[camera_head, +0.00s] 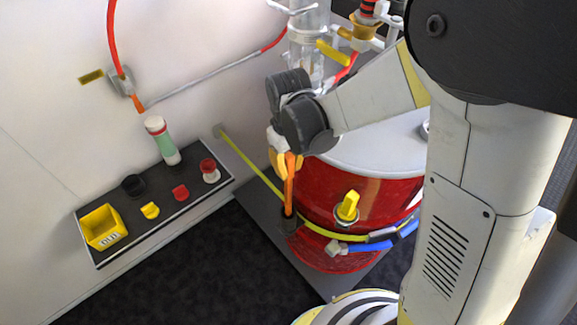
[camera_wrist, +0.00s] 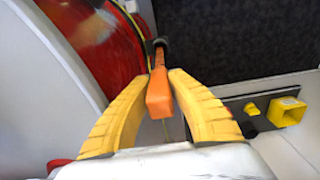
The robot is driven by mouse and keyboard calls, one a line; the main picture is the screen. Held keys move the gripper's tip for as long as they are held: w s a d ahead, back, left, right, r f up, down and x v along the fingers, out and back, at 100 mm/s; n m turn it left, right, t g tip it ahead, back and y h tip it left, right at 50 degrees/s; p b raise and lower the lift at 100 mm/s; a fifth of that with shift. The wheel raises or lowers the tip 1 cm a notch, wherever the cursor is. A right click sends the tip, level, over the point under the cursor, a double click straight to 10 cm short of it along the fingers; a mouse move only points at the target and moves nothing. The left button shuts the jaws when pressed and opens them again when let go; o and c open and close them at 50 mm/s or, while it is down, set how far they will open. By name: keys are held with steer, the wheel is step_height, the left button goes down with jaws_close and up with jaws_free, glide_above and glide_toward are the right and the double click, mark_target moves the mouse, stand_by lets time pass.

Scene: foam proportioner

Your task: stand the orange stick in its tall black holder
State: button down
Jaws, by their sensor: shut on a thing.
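The orange stick (camera_head: 289,190) is upright, held by my gripper (camera_head: 286,165) beside the red drum. Its lower end meets the tall black holder (camera_head: 287,223) on the dark base plate; how deep it sits in the holder cannot be seen. In the wrist view the stick (camera_wrist: 159,95) lies between the two yellow fingers of my gripper (camera_wrist: 160,78), shut on it. The stick's far end runs to the dark mouth of the holder (camera_wrist: 158,44). My gripper's body hides part of the stick's top in the head view.
The red drum (camera_head: 327,190) with its yellow valve (camera_head: 348,205) and a blue hose (camera_head: 404,230) is close on the right. Dark floor (camera_head: 190,265) is clear.

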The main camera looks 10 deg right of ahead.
steer(key=c, duration=1.3)
jaws_free()
step_height(320, 180, up, 12)
steer(key=shift+r, duration=0.1)
